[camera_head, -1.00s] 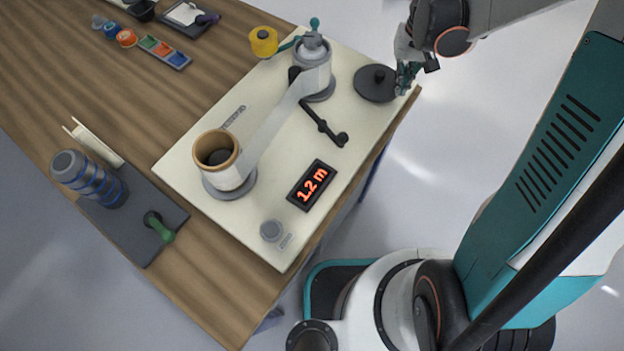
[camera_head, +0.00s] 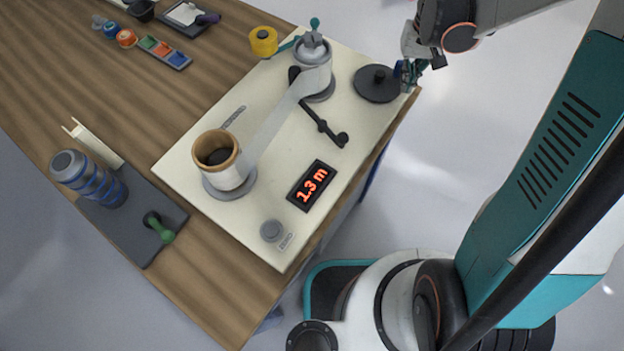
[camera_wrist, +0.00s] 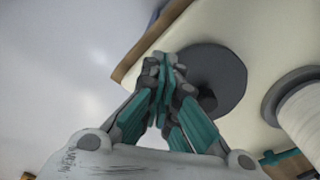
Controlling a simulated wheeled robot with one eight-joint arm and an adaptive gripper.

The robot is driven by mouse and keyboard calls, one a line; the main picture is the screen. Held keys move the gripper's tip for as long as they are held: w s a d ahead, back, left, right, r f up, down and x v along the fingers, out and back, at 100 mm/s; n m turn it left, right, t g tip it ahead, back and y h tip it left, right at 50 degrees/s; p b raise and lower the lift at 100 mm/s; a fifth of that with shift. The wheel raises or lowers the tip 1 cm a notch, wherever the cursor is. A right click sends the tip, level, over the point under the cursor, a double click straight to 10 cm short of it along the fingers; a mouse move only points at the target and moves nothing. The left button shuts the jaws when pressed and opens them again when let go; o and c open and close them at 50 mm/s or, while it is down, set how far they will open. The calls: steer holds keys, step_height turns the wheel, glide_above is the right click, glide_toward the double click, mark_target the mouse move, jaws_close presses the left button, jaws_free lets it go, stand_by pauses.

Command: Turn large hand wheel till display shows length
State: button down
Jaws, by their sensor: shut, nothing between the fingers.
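The large hand wheel (camera_head: 366,90) is a dark, flat disc with a central knob, at the far right end of the pale board. In the wrist view the wheel (camera_wrist: 225,75) lies right of the fingertips, with its knob partly behind a finger. My gripper (camera_head: 408,78) is at the wheel's right rim; its teal fingers (camera_wrist: 166,72) are shut and hold nothing. The fingertips overlap the rim in the wrist view; I cannot tell whether they touch it. The display (camera_head: 312,186) reads 1.3 m in red. A pale film strip (camera_head: 268,130) runs between the two rollers.
The left roller (camera_head: 235,178) has a brown core; the right roller (camera_head: 318,80) stands close to the wheel. A black lever (camera_head: 322,126) and a grey knob (camera_head: 271,230) are on the board (camera_head: 185,160). Open floor lies beyond the table's right edge.

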step_height(320, 180, up, 7)
steer(key=p, duration=0.4)
steer(key=shift+p, duration=0.4)
stand_by(0.5)
steer(key=s+a+r+t, duration=0.2)
steer(key=s+r+t, duration=0.1)
steer(key=s+r, duration=0.4)
steer(key=s+a+r+n+t, duration=0.1)
steer(key=s+r+t, duration=0.3)
steer(key=s+r, duration=0.4)
steer(key=shift+s+a, duration=0.65)
steer(key=shift+s, duration=1)
steer(key=shift+w, duration=0.1)
